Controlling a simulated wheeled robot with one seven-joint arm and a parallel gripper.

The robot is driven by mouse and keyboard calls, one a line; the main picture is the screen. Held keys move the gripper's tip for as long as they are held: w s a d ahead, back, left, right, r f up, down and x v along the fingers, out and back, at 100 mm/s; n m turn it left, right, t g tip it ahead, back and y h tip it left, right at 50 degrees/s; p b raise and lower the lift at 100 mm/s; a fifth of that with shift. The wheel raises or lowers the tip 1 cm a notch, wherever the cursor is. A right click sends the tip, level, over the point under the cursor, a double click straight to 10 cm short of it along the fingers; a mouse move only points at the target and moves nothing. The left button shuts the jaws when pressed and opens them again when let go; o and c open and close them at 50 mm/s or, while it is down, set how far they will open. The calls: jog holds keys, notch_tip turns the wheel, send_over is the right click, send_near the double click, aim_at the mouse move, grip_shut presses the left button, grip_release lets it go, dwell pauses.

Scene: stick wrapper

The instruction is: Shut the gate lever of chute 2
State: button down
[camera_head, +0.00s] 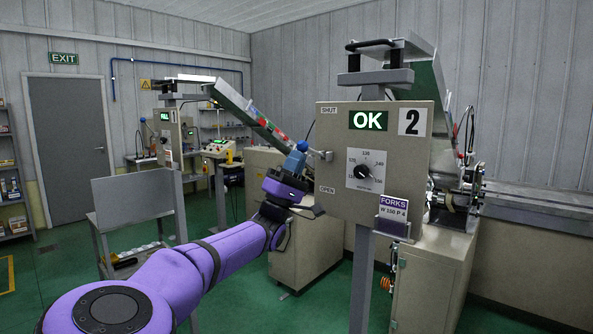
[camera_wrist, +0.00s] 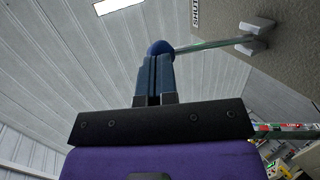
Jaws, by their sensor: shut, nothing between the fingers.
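The chute 2 panel (camera_head: 345,205) is a beige board with a big "2", a lit green "OK", and the words SHUT above and OPEN below at its left edge. Its gate lever has a pivot block (camera_head: 326,155) between those words, also in the wrist view (camera_wrist: 257,36). A thin rod runs left from the block to a blue ball knob (camera_head: 302,146), which shows in the wrist view (camera_wrist: 160,47). The lever lies between the two words, nearer level than upright. My gripper (camera_head: 296,158) is shut and empty, its blue fingertips (camera_wrist: 156,58) right at the knob. Contact is unclear.
A dial (camera_head: 366,170) and a FORKS card (camera_head: 393,209) are on the panel. A sloping metal chute (camera_head: 250,117) passes behind my gripper. Another machine panel (camera_head: 169,137) stands at the back left. Open green floor (camera_head: 60,270) lies at left.

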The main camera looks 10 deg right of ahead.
aim_at(302, 141)
notch_tip(302, 141, up, 3)
jog(key=n+y, duration=0.1)
jog(key=n+t+y, duration=0.1)
jog(key=y, duration=0.1)
jog(key=shift+w+d+y, duration=0.1)
jog(key=shift+d+y, duration=0.05)
jog(key=shift+y, duration=0.15)
jog(key=y, duration=0.1)
jog(key=r+n+y, duration=0.1)
jog(key=d+r+y, duration=0.1)
jog(key=shift+w+r+t, duration=0.15)
jog(key=shift+w+t, duration=0.15)
jog(key=shift+w+d+r, duration=0.2)
jog(key=shift+w+r, duration=0.05)
jog(key=shift+r, duration=0.4)
